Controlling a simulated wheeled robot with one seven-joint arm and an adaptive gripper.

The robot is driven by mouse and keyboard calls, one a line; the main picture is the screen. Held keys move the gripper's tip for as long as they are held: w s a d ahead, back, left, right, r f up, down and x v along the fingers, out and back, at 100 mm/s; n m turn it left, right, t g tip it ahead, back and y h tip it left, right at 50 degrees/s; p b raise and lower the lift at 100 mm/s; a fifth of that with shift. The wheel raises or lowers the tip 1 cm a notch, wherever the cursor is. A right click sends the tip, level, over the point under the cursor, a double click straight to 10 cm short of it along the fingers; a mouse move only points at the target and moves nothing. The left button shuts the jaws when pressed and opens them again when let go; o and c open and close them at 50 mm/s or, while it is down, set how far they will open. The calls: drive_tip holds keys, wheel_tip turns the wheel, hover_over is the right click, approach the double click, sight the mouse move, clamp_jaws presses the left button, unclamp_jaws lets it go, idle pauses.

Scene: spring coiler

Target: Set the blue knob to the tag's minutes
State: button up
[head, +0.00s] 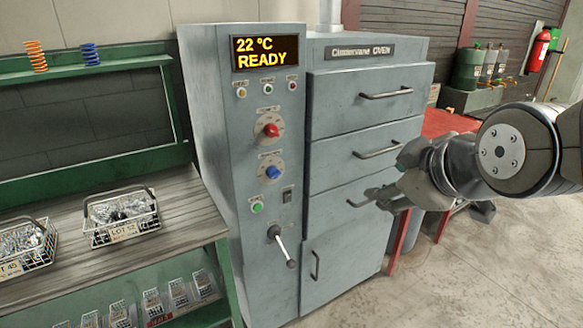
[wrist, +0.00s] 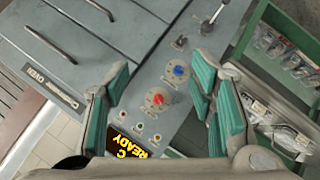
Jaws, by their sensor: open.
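The blue knob (head: 272,172) sits on a round dial on the grey oven's control column, below the red knob (head: 271,131). Its pointer setting is too small to read. My gripper (head: 382,195) is in front of the oven drawers, right of the knobs and apart from them. In the wrist view my gripper (wrist: 160,65) is open and empty, with the blue knob (wrist: 180,71) and red knob (wrist: 157,98) in the background between the green-padded fingers. A tag (head: 125,231) on a wire basket reads "LOT 52"; its smaller print is not legible.
The display (head: 264,52) reads "22 °C READY". A lever (head: 284,245), a green button (head: 257,208) and a switch (head: 287,195) lie below the knobs. Drawer handles (head: 377,148) stick out. A green bench (head: 60,200) with wire baskets stands left; floor in front is open.

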drive_tip(key=w+a+f+n+t+y+b, duration=0.1)
drive_tip(key=w+a+f+n+t+b, duration=0.1)
drive_tip(key=w+a+f+n+b, duration=0.25)
drive_tip(key=w+a+f+n+t+y+b, duration=0.1)
drive_tip(key=w+a+f+n+b, duration=0.1)
drive_tip(key=w+f+n+b, duration=0.4)
drive_tip(key=n+t+y+b, duration=0.3)
drive_tip(key=n+y+b, duration=0.1)
drive_tip(key=n+b, duration=0.45)
approach(276, 176)
drive_tip(key=x, duration=0.9)
drive_tip(key=shift+w+a+b, duration=0.2)
drive_tip(key=shift+w+b, duration=0.15)
drive_tip(key=c, duration=1.2)
